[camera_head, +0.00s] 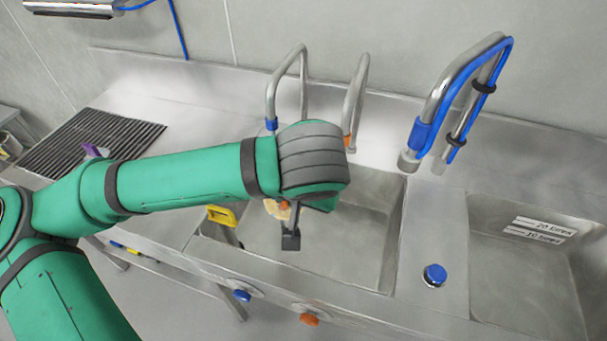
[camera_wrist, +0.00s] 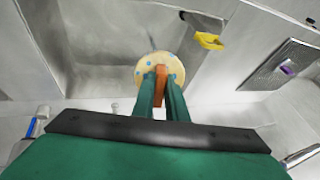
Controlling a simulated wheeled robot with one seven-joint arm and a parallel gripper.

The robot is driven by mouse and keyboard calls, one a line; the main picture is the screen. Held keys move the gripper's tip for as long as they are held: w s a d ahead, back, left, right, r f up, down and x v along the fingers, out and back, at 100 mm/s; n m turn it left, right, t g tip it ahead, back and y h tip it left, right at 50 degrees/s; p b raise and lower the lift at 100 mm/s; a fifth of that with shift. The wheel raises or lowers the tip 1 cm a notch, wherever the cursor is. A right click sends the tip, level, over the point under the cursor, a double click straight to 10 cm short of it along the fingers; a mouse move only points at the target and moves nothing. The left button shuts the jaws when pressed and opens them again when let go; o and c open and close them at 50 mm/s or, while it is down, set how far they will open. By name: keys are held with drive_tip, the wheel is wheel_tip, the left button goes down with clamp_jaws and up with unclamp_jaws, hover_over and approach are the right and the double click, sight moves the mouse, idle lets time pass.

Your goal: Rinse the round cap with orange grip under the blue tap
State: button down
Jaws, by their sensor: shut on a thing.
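My gripper (camera_wrist: 160,90) is shut on the orange grip (camera_wrist: 161,75) of the round cap (camera_wrist: 152,63). The cap is a cream disc with several small blue spots on its face. In the head view only a small part of the cap (camera_head: 275,208) shows beside my gripper (camera_head: 287,222), over the left sink basin. The slim tap with a blue collar (camera_head: 271,123) stands behind my wrist. Its outlet area is partly hidden by my arm, and I cannot tell whether water runs. A blue knob (camera_head: 242,296) is on the sink front.
A tap with an orange collar (camera_head: 357,95) stands beside the blue one, with an orange knob (camera_head: 309,319) in front. A blue-hosed tap (camera_head: 440,105) and second basin (camera_head: 520,285) are at right. A yellow-handled thing (camera_head: 222,215) is at the left basin's edge. A drain grating (camera_head: 110,138) lies left.

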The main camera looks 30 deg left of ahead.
drive_tip(key=shift+w+a, duration=0.3)
drive_tip(key=shift+w, duration=0.3)
drive_tip(key=w+a+f, duration=0.2)
drive_tip(key=w+a, duration=0.6)
drive_tip(key=a, duration=0.2)
drive_tip(key=shift+a+f, duration=0.2)
drive_tip(key=shift+f, duration=0.2)
idle(0.5)
drive_tip(key=shift+w+d, duration=0.35)
drive_tip(key=shift+w, duration=0.15)
drive_tip(key=shift+s+a, duration=0.1)
drive_tip(key=shift+s, duration=0.05)
drive_tip(key=shift+s+a, duration=0.3)
drive_tip(key=shift+s, duration=0.05)
idle(0.4)
